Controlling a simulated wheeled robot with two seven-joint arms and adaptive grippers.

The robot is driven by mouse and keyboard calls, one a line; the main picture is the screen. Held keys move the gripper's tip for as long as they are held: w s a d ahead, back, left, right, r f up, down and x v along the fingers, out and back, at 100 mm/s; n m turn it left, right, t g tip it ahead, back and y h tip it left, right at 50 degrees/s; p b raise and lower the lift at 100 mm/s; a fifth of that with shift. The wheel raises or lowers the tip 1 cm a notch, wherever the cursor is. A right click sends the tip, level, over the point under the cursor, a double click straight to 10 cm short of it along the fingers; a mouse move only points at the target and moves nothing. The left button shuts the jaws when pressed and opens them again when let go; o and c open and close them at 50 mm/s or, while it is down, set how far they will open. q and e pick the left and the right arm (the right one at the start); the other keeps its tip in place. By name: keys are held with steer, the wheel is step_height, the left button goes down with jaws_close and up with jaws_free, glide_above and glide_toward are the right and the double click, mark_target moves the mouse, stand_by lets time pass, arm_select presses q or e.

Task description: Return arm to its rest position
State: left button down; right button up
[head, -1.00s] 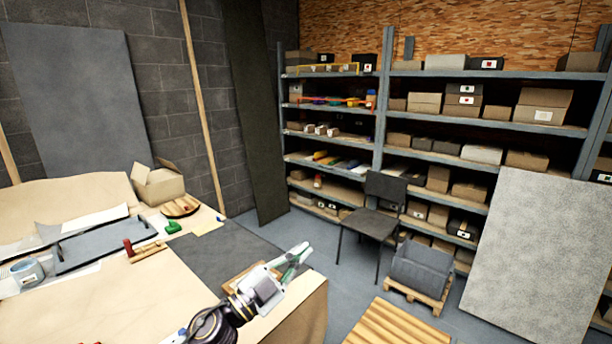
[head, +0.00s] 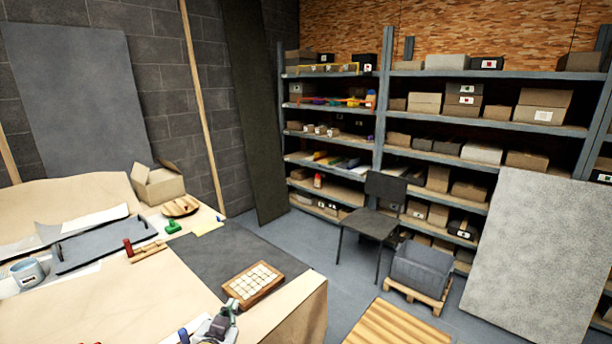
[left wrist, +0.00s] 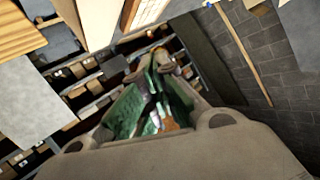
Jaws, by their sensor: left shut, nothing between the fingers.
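My left gripper (head: 229,308) shows at the bottom of the head view, low over the near part of the workbench and in front of the mosaic panel. Its fingers are shut and empty; they also show in the left wrist view (left wrist: 155,98), with green pads close together. The mosaic panel (head: 253,284) is a wooden frame with rows of pale tiles. It lies on the bench near the right edge, apart from the gripper. My right gripper is in neither view.
The workbench (head: 160,285) holds a dark mat (head: 215,255), a dark tray (head: 100,247), a grey-blue cup (head: 27,273), a red-handled wooden tool (head: 145,251) and an open cardboard box (head: 158,184). A chair (head: 372,220) and wooden pallet (head: 395,325) stand beyond its right edge.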

arm_select(q)
steer(key=s+a+f+n+g, duration=0.1)
steer(key=s+a+f+g, duration=0.1)
steer(key=s+f+g, duration=0.55)
steer(key=s+a+f+g, duration=0.1)
steer(key=s+f+g, duration=0.2)
steer(key=s+f, duration=0.8)
steer(key=s+f+g, duration=0.1)
steer(key=s+f, duration=0.2)
steer(key=f, duration=1.2)
steer(key=s+f+g, duration=0.1)
steer(key=s+f, duration=0.1)
steer(key=f, duration=1.3)
steer(key=s+a+f, duration=0.2)
steer(key=s+f, duration=0.8)
steer(key=s, duration=0.1)
steer(key=s+a+f, duration=0.2)
steer(key=s+f, duration=0.7)
steer(key=s, duration=0.2)
steer(key=shift+s+a+f+g, duration=0.25)
steer(key=shift+f+g, duration=0.1)
